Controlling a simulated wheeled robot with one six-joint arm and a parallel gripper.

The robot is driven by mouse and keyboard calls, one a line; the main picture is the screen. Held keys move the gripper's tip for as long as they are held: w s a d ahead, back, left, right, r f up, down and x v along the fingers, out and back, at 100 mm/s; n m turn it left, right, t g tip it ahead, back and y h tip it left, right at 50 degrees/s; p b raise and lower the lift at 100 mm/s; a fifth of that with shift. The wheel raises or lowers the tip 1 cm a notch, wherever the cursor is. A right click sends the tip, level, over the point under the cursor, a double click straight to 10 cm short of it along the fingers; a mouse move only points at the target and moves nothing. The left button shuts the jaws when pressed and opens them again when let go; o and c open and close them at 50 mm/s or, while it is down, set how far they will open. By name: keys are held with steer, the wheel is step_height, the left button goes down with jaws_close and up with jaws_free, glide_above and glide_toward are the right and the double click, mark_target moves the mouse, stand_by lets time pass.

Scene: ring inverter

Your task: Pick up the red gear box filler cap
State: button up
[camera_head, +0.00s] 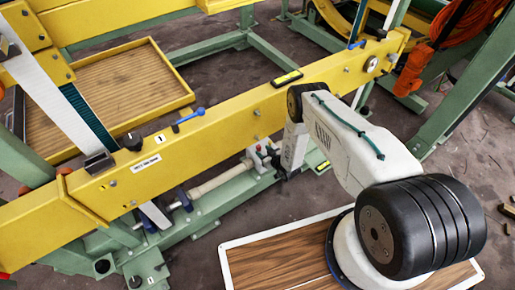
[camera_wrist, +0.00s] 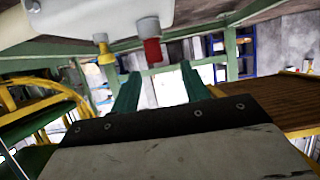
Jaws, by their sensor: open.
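The red filler cap (camera_wrist: 152,51) hangs from the underside of a white gear box (camera_wrist: 85,20) at the top of the wrist view. A yellow cap (camera_wrist: 105,51) sits to its left on the same box. My gripper (camera_wrist: 159,76) has two green fingers spread apart with nothing between them. In the picture the red cap lies just above the gap between the fingertips, and a gap shows between cap and fingers. In the head view my arm reaches down beside the yellow beam, and I cannot make out the fingers there.
A long yellow beam (camera_head: 222,122) crosses the head view close to my arm. Green frame parts (camera_head: 225,200) lie under it. A wooden tray with a yellow rim (camera_head: 180,78) is at the back left. An orange hose (camera_head: 467,22) hangs at the right. Some dark floor is clear.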

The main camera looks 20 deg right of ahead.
mark_target(259, 146)
steer(key=shift+d+x, duration=0.2)
steer(key=shift+x, duration=0.95)
steer(key=shift+d+x, duration=0.15)
steer(key=shift+x, duration=1)
steer(key=shift+w, duration=0.1)
jaws_close()
steer(key=shift+r, duration=0.2)
